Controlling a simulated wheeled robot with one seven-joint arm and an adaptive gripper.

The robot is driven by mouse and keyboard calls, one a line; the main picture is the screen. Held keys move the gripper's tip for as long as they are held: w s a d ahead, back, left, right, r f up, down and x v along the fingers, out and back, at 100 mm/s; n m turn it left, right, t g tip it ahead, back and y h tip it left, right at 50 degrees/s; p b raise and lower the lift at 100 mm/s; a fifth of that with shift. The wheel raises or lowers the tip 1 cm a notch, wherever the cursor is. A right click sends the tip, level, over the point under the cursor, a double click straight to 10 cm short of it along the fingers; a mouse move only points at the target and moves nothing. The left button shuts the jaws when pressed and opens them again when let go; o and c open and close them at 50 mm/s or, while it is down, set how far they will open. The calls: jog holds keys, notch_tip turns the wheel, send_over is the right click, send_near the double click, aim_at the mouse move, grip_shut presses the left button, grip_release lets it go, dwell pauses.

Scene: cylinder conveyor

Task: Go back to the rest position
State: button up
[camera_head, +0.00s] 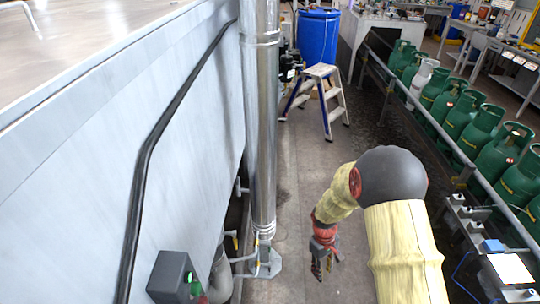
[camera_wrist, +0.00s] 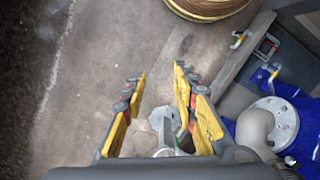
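My gripper (camera_head: 322,262) hangs at the end of my bent arm, over the floor aisle between the grey metal wall and the conveyor. In the wrist view my gripper (camera_wrist: 160,95) has its two yellow-padded fingers apart, with floor showing between them. Nothing is held between the fingers. Green gas cylinders (camera_head: 480,132) stand in a row on the conveyor (camera_head: 400,92) at the right, apart from my gripper. One pale grey cylinder (camera_head: 421,80) stands among them.
A large grey metal wall (camera_head: 190,120) and a vertical steel pipe (camera_head: 262,130) line the left. A step stool (camera_head: 320,90) and a blue barrel (camera_head: 318,35) stand at the far end of the aisle. The aisle floor (camera_head: 305,160) between is clear.

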jog(key=s+r+m+t, duration=0.2)
jog(key=s+r, duration=0.4)
jog(key=r, duration=0.7)
jog(key=s+r+m+t, duration=0.2)
jog(key=s+r, duration=0.5)
jog(key=r, duration=0.7)
jog(key=s+r+m+t+y, duration=0.1)
jog(key=s+r+t, duration=0.2)
jog(key=s+r, duration=0.4)
notch_tip(320, 180, up, 7)
jog(key=shift+s+f+m+p, duration=0.1)
jog(key=shift+s+m+p, duration=0.1)
jog(key=shift+m+p, duration=0.2)
jog(key=o, duration=0.3)
jog(key=shift+a, duration=0.1)
